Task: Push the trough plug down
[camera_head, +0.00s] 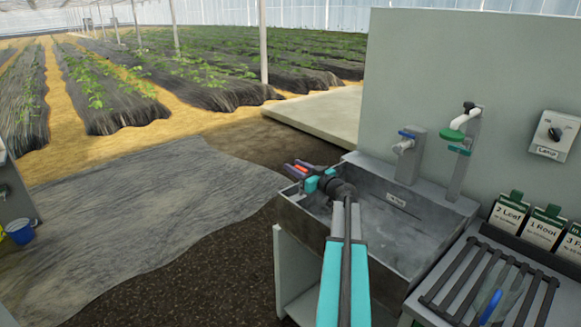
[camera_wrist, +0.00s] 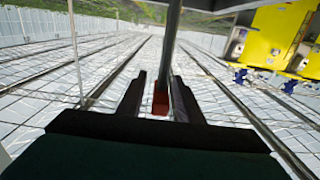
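The grey metal trough (camera_head: 385,235) stands in the middle of the head view, with a small white label on its back wall. I cannot make out the plug; my arm covers part of the basin. My gripper (camera_head: 298,168) is at the trough's left end, around rim height or above, and points left. In the wrist view, my gripper's two dark fingers (camera_wrist: 158,95) stand apart with a gap between them. A small reddish patch shows in that gap; I cannot tell what it is.
A grey panel (camera_head: 470,60) rises behind the trough, with a tap (camera_head: 405,142), a green-and-white valve fitting (camera_head: 466,120) and a lamp switch (camera_head: 555,133). A slatted rack (camera_head: 480,275) with a glove and labelled packets stands at right. Open floor lies left.

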